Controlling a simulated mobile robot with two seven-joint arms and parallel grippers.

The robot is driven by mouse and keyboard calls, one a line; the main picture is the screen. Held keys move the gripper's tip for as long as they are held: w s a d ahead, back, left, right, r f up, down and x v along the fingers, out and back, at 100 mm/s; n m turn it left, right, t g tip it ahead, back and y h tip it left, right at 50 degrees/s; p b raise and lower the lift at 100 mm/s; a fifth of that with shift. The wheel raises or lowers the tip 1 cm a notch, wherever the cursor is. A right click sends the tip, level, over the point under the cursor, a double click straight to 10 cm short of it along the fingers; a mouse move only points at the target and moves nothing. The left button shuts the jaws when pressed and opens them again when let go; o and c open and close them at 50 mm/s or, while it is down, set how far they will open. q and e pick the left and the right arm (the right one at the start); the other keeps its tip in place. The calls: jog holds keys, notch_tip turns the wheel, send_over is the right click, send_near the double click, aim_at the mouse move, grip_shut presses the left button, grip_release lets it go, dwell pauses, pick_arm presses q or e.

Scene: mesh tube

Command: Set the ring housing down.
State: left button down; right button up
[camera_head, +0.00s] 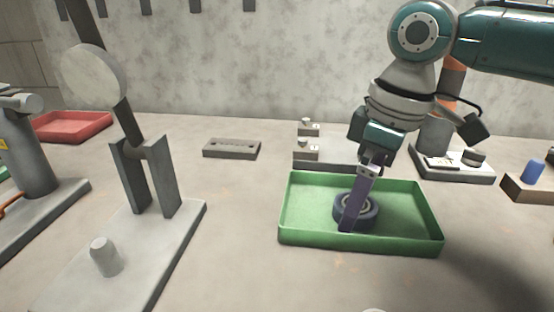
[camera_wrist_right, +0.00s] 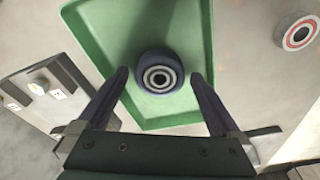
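The ring housing (camera_head: 369,213), a dark blue-grey ring with a lighter centre, lies in the green tray (camera_head: 290,236), near its middle. In the right wrist view the ring housing (camera_wrist_right: 158,62) sits between the two fingers, with a gap on each side. My right gripper (camera_head: 352,214) reaches down into the tray from above; in its wrist view the gripper (camera_wrist_right: 160,76) is open and its fingers do not touch the ring. In the head view a finger hides part of the ring. My left gripper is not in view.
A stand with upright plates (camera_head: 120,245) is left of the tray. A dark slotted block (camera_head: 231,148) and a grey fixture (camera_head: 340,152) lie behind. A red tray (camera_head: 72,126) is far left. A block with a blue peg (camera_head: 533,172) is at right.

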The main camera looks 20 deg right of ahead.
aim_at(372, 208)
notch_tip(372, 208, up, 12)
jog(key=s+d+p, duration=0.1)
jog(key=p, duration=0.1)
jog(key=shift+s, duration=0.25)
dwell(0.5)
jog(key=s+a+f+t+y+p, duration=0.1)
jog(key=s+a+f+y+p, duration=0.15)
jog(key=s+a+p, duration=0.8)
jog(key=s+d+r+m+t+h+p, duration=0.1)
jog(key=s+m+h+p, duration=0.1)
jog(key=s+m, duration=0.15)
jog(key=s+d+r+m+h+p, duration=0.1)
jog(key=s+d+r+m, duration=0.1)
jog(key=s, duration=0.3)
notch_tip(372, 208, up, 37)
jog(key=p, duration=3.7)
jog(key=shift+r+p, duration=0.15)
jog(key=shift+p, duration=0.25)
